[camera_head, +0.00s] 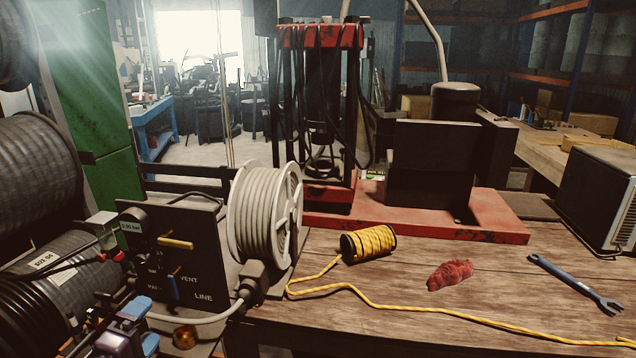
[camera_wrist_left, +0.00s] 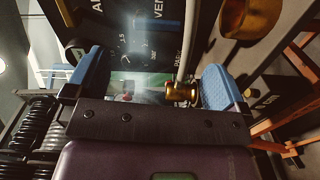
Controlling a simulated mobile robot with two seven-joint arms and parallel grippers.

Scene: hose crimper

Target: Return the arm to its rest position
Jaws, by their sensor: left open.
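My left gripper (camera_head: 145,322) is at the lower left of the head view, low in front of the black valve panel (camera_head: 196,222). In the left wrist view, its two blue-padded fingers (camera_wrist_left: 152,86) are spread apart. A brass fitting (camera_wrist_left: 181,94) with a pale hose shows between or beyond the fingers; I cannot tell whether it touches them. Nothing is clearly held. The panel carries a yellow lever (camera_head: 176,242), a blue lever (camera_head: 172,287) and the words VENT and LINE. My right gripper is not in view.
Black hose reels (camera_head: 40,177) stand at the far left, close to my left arm. A white hose reel (camera_head: 266,215) stands right of the panel. The wooden bench (camera_head: 370,290) holds a yellow cord spool (camera_head: 368,243), a red rag (camera_head: 450,274) and a wrench (camera_head: 577,283).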

